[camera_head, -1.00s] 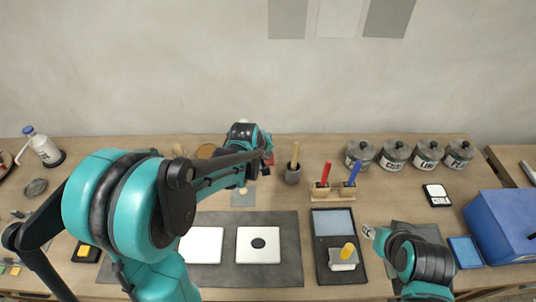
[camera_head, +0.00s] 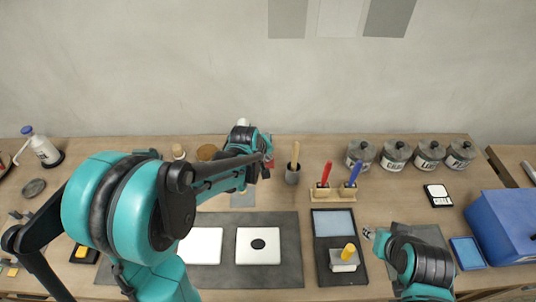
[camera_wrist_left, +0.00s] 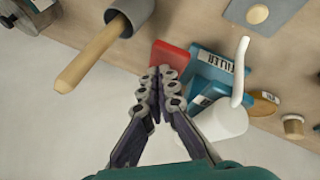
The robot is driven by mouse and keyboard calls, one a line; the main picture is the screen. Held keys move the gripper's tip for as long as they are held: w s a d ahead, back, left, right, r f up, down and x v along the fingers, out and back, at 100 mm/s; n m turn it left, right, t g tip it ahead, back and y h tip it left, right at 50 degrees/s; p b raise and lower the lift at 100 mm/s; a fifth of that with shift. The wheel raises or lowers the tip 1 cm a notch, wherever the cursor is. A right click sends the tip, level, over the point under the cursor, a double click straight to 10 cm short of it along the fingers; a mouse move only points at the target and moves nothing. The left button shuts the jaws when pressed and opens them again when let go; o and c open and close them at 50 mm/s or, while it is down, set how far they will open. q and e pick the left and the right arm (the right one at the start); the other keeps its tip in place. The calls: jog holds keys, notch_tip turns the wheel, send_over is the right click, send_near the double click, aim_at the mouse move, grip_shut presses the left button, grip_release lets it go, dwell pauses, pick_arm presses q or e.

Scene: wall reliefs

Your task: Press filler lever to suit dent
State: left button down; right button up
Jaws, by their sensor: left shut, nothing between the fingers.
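In the left wrist view, a blue block lettered FILLER (camera_wrist_left: 205,72) stands behind a white rounded body (camera_wrist_left: 222,122) with a curved white arm, perhaps the lever. A red piece (camera_wrist_left: 169,56) is beside the blue block. My left gripper (camera_wrist_left: 160,76) is shut and empty, its tips appearing over the red piece's edge; contact cannot be told. In the head view, my left gripper (camera_head: 266,166) is at the back of the bench, its arm hiding most of the dispenser. A pale plate (camera_head: 259,257) with a dark oval dent (camera_head: 258,244) lies on the grey mat (camera_head: 225,279). My right gripper (camera_head: 372,235) is mostly hidden by its arm.
A dark pot with a wooden handle (camera_head: 293,177) stands close right of my left gripper. Red and blue tools (camera_head: 338,190) stand in a wooden rack. Several lidded jars (camera_head: 395,157) line the back, and a blue box (camera_head: 503,230) is at the right.

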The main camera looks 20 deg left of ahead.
pick_arm(q)
jog(key=shift+s+f+b, duration=0.2)
jog(key=shift+f+b, duration=0.5)
jog(key=shift+f, duration=0.2)
dwell(0.6)
jog(key=shift+r, duration=0.1)
dwell(0.5)
jog(key=shift+w+a+r+p, duration=0.1)
jog(key=shift+w+r+p, duration=0.15)
jog(key=shift+r+p, duration=0.65)
jog(key=shift+w+a+r+p, duration=0.1)
jog(key=shift+w+r+p, duration=0.15)
jog(key=shift+r+p, duration=0.65)
jog(key=shift+w+r+p, duration=0.25)
jog(key=shift+r+p, duration=0.2)
jog(key=shift+r, duration=0.8)
jog(key=r+p, duration=0.1)
jog(key=r, duration=0.1)
jog(key=w+r+p, duration=0.1)
jog(key=r+p, duration=0.1)
jog(key=shift+w+a+r, duration=0.1)
jog(key=shift+a+r, duration=0.05)
jog(key=shift+r, duration=0.25)
jog(key=shift+f, duration=0.1)
